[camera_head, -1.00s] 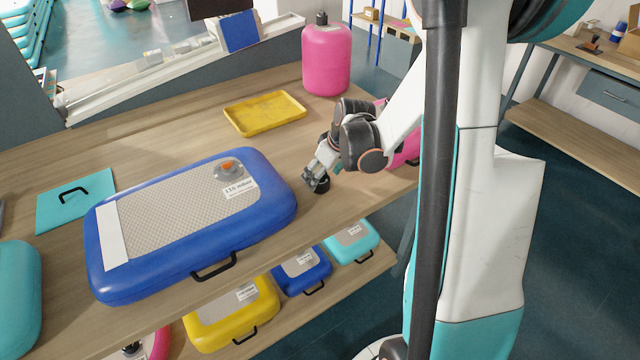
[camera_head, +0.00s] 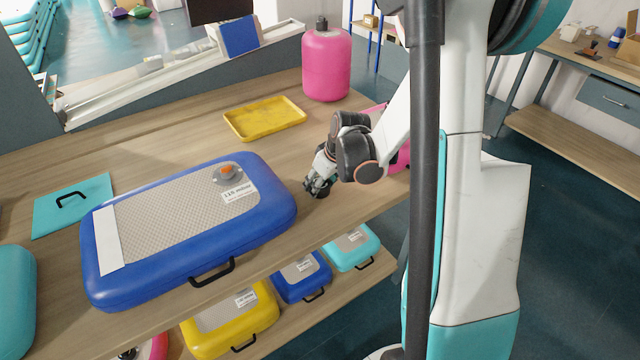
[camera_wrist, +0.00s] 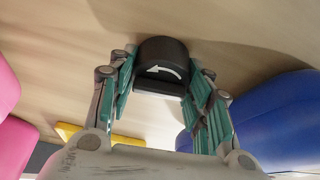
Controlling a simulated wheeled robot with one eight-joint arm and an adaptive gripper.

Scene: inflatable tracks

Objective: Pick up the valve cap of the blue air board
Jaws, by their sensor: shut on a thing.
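The blue air board (camera_head: 190,225) lies flat on the wooden table, with a grey textured top and a round grey valve (camera_head: 228,173) with an orange centre near its far right corner. Its side also shows at the right of the wrist view (camera_wrist: 270,118). The black valve cap (camera_wrist: 161,62), marked with a white curved arrow, is between the fingers of my gripper (camera_wrist: 160,85). My gripper is shut on the cap. In the head view my gripper (camera_head: 318,188) is just right of the board, low over the table, and the cap is mostly hidden.
A yellow tray (camera_head: 265,118) and a pink canister (camera_head: 326,65) stand behind. A pink object sits behind my wrist. A teal panel with a black handle (camera_head: 72,200) lies at left. More boards, yellow (camera_head: 232,318) and blue (camera_head: 302,278), lie on the lower shelf.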

